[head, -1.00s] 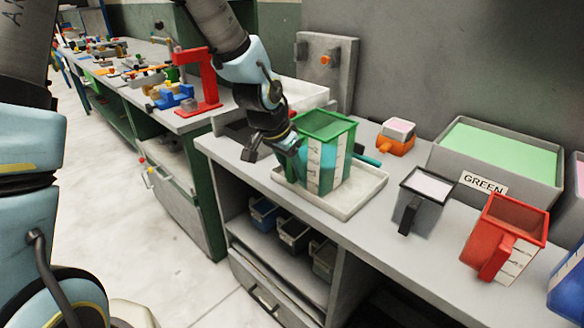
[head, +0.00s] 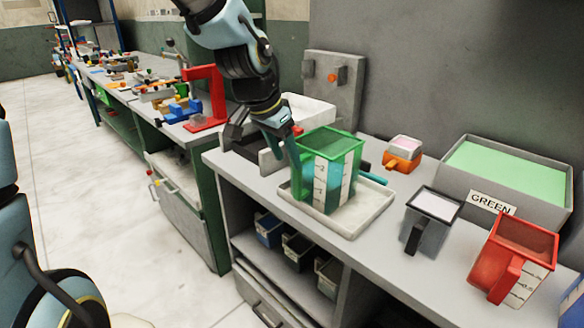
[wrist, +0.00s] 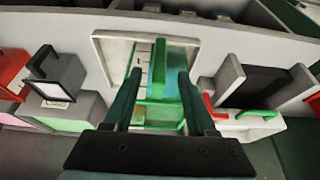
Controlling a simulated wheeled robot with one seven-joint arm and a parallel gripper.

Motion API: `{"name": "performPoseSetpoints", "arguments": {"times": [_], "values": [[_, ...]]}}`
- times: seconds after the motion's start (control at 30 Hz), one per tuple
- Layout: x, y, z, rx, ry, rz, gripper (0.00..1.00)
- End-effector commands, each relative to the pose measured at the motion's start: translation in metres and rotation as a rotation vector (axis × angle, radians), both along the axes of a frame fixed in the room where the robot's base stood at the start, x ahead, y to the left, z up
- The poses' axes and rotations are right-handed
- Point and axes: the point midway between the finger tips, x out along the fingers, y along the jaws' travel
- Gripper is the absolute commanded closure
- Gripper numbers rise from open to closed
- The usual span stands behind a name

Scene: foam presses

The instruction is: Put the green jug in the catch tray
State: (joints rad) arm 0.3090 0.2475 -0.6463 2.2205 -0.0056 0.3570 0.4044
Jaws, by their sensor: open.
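The green jug (head: 326,172), with a white scale on its side, stands upright in the white catch tray (head: 377,205) on the bench. In the wrist view the jug (wrist: 182,58) and its green handle (wrist: 159,62) lie beyond and between my fingers, with the tray (wrist: 102,48) around it. My gripper (head: 287,152) is open at the jug's left upper side in the head view; its two dark teal fingers also show in the wrist view (wrist: 158,76). I cannot tell whether a finger touches the jug.
A grey jug (head: 432,222) and a red jug (head: 510,258) stand to the right. Behind them is a grey bin of green foam labelled GREEN (head: 490,203). An orange cup (head: 402,160) is behind the tray. A red press (head: 207,98) stands on the bench at left.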

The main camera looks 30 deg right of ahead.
Motion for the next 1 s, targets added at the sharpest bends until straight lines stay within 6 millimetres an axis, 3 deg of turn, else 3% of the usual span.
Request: {"name": "performPoseSetpoints", "arguments": {"times": [0.1, 0.37, 0.47, 0.57, 0.73, 0.8, 0.9, 1.0], "values": [[-0.001, 0.004, 0.011, -0.001, -0.001, 0.001, 0.43], [-0.002, 0.006, 0.014, 0.001, 0.000, -0.001, 0.43], [0.008, 0.021, 0.011, 0.015, 0.005, 0.048, 0.43], [0.031, 0.068, 0.000, 0.057, 0.023, 0.201, 0.43], [0.062, 0.199, -0.020, 0.137, 0.089, 0.634, 0.43], [0.060, 0.250, -0.026, 0.157, 0.122, 0.812, 0.43], [0.050, 0.306, -0.032, 0.171, 0.167, 1.026, 0.43], [0.039, 0.337, -0.035, 0.173, 0.197, 1.158, 0.43]]}}
